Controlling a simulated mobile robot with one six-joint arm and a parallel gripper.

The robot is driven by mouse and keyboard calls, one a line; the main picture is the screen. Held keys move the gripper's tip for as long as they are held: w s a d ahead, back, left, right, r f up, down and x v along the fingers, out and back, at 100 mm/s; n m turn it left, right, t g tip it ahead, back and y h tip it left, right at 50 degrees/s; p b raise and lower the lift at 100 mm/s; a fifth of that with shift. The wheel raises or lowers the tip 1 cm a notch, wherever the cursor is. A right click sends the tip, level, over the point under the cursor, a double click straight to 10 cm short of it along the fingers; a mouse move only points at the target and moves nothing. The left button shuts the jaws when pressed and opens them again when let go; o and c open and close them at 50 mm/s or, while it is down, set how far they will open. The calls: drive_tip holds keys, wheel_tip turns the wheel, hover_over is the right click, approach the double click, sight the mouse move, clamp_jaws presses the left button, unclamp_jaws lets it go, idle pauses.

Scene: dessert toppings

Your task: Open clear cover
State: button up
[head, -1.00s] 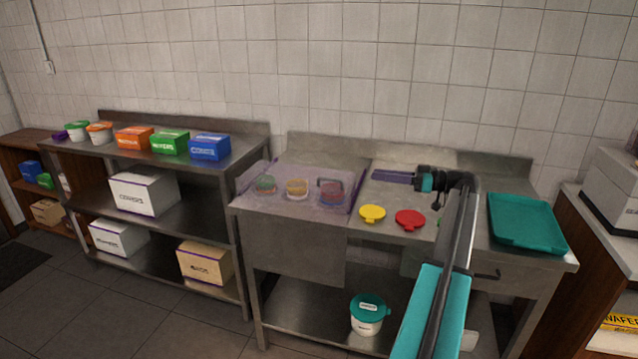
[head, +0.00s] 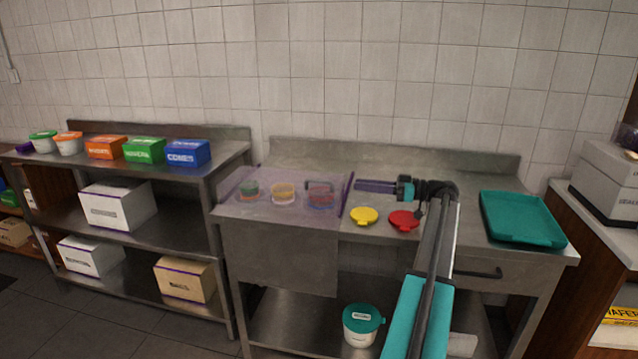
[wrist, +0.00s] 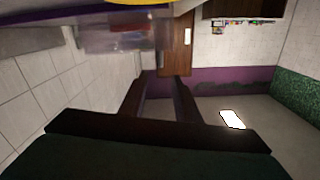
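The clear cover (head: 306,217) is a see-through, purple-tinted sheet at the left part of the steel counter. It lies over several tubs, among them a green one (head: 249,190), a yellow one (head: 283,193) and a red one (head: 321,196), and looks closed. A dark handle-like bar shows near its right end. My gripper (head: 358,186) points left, with its purple fingertips just by the cover's right edge; I cannot tell whether they touch. In the wrist view my two dark fingers (wrist: 158,82) stand apart with nothing between them. A translucent panel, likely the cover (wrist: 125,35), shows above them.
A yellow lid (head: 364,216) and a red lid (head: 404,221) lie on the counter below my gripper. A teal tray (head: 522,219) is at the counter's right. A shelf (head: 170,232) with boxes stands at left. A teal-lidded tub (head: 362,325) sits on the lower shelf.

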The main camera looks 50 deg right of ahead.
sight(328, 182)
drive_tip(key=shift+p+x, duration=0.8)
drive_tip(key=shift+x, duration=6.3)
drive_tip(key=shift+c, duration=0.2)
clamp_jaws()
